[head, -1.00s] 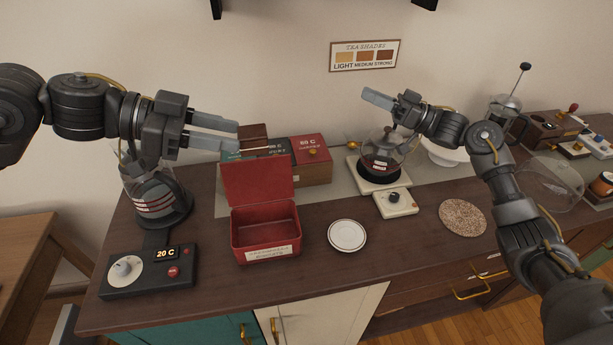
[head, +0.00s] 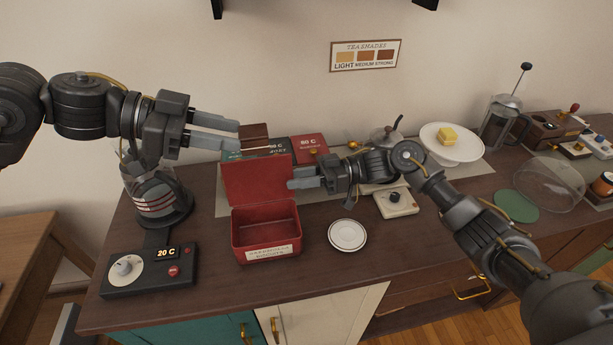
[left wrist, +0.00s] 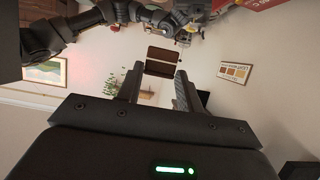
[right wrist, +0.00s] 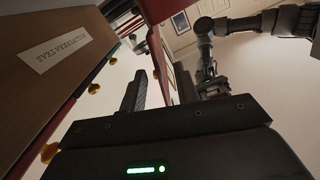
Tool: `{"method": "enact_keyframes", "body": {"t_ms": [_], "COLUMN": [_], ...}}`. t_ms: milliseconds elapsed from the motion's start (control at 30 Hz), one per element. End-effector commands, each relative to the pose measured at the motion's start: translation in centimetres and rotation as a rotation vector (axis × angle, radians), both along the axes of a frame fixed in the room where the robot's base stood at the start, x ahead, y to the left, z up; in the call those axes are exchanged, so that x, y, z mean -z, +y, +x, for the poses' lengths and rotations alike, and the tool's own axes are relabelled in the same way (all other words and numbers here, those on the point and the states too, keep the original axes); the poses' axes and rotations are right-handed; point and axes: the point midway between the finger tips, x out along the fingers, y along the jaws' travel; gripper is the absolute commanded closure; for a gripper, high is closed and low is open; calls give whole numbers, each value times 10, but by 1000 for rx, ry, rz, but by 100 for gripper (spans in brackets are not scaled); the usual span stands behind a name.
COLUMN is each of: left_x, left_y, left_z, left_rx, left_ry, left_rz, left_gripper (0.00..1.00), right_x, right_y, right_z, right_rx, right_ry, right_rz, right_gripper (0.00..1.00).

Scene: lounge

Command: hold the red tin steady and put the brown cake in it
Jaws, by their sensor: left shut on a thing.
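The red tin (head: 265,236) stands on the counter with its lid (head: 255,182) raised at the back; its inside looks empty. My left gripper (head: 238,137) is shut on the brown cake (head: 253,132), a dark brown block held in the air above and behind the tin. The cake also shows between the fingertips in the left wrist view (left wrist: 161,60). My right gripper (head: 290,178) is at the right edge of the raised lid, fingers apart. In the right wrist view a red strip (right wrist: 160,62) shows between its fingers; I cannot tell whether they touch it.
A white plate (head: 347,235) lies right of the tin. A kettle base with a dial (head: 123,268) is at the left. Tea boxes (head: 309,148) stand behind the tin. A yellow cake (head: 447,136) on a white stand (head: 470,152) and a glass dome (head: 550,187) are farther right.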

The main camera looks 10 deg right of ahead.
Motion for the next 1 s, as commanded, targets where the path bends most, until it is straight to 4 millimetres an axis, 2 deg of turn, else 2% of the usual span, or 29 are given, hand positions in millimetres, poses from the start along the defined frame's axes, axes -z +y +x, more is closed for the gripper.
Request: {"method": "enact_keyframes", "body": {"t_ms": [100,333,500,733,1000], "left_x": [0,0,0,0,0], "left_y": [0,0,0,0,0], "left_z": [0,0,0,0,0], "left_rx": [0,0,0,0,0], "left_ry": [0,0,0,0,0], "left_rz": [0,0,0,0,0], "left_gripper": [86,86,86,86,86], "right_x": [-1,0,0,0,0], "right_y": [20,47,54,54,54], "right_z": [0,0,0,0,0], "right_rx": [-1,0,1,2,2], "right_ry": [-1,0,0,0,0], "right_rz": [3,1,1,0,0], "right_gripper": [69,69,69,69,100]}}
